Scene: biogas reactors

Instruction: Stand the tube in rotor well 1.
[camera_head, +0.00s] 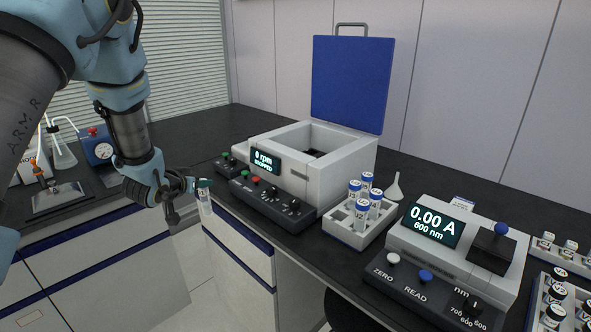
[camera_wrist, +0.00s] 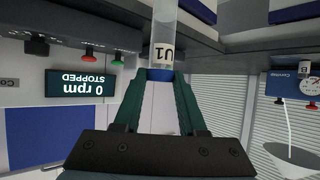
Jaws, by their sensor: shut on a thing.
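My gripper (camera_head: 203,184) is left of the centrifuge, in front of the bench edge, with its green fingers shut on a tube (camera_head: 205,206). The tube hangs upright below the fingers. In the wrist view, which is upside down, the fingers (camera_wrist: 160,78) grip its blue cap, and the clear tube (camera_wrist: 164,45) carries a label reading U1. The white centrifuge (camera_head: 341,178) stands on the bench with its blue lid (camera_head: 350,85) raised. Its display (camera_head: 265,162) reads 0 rpm STOPPED, also in the wrist view (camera_wrist: 82,87).
A white rack (camera_head: 345,234) with several labelled tubes stands right of the centrifuge, with a funnel (camera_head: 394,189) behind it. A photometer (camera_head: 460,235) reading 0.00 A and more vial racks (camera_head: 535,290) are farther right. A gauge unit (camera_head: 97,147) and flask are at left.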

